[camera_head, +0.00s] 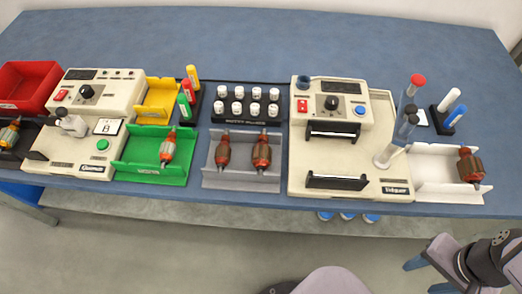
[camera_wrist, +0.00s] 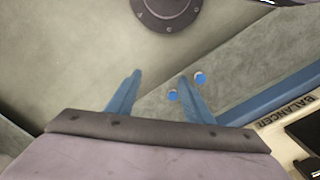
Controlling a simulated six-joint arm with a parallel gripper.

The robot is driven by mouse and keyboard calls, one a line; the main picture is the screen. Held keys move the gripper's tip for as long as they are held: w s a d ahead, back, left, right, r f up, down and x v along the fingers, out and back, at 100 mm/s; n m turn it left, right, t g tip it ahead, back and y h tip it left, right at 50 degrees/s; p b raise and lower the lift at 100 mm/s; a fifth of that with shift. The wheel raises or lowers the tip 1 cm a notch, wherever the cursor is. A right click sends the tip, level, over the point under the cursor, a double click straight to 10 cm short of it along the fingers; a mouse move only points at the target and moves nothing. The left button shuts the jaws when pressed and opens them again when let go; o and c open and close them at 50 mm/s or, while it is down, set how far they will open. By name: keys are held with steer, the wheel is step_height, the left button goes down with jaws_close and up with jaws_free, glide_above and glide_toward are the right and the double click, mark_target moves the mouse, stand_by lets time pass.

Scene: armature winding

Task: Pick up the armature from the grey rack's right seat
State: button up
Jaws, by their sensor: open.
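The grey rack (camera_head: 212,180) stands near the front of the table, in the middle. My gripper (camera_head: 424,275) is at the lower right of the head view, in front of the table edge and well away from the rack. Its two blue fingers are apart with nothing between them, as the wrist view (camera_wrist: 158,95) also shows. The wrist view shows no rack or armature.
A cream machine (camera_head: 340,150) stands right of the rack, with upright posts at its right. A pale tray (camera_head: 430,175) beyond it holds another armature (camera_head: 470,166). A green tray (camera_head: 145,174) stands left of the rack. A black holder (camera_head: 245,112) with white pieces is behind it.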

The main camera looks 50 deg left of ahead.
steer(key=o, duration=0.3)
steer(key=shift+r, duration=0.1)
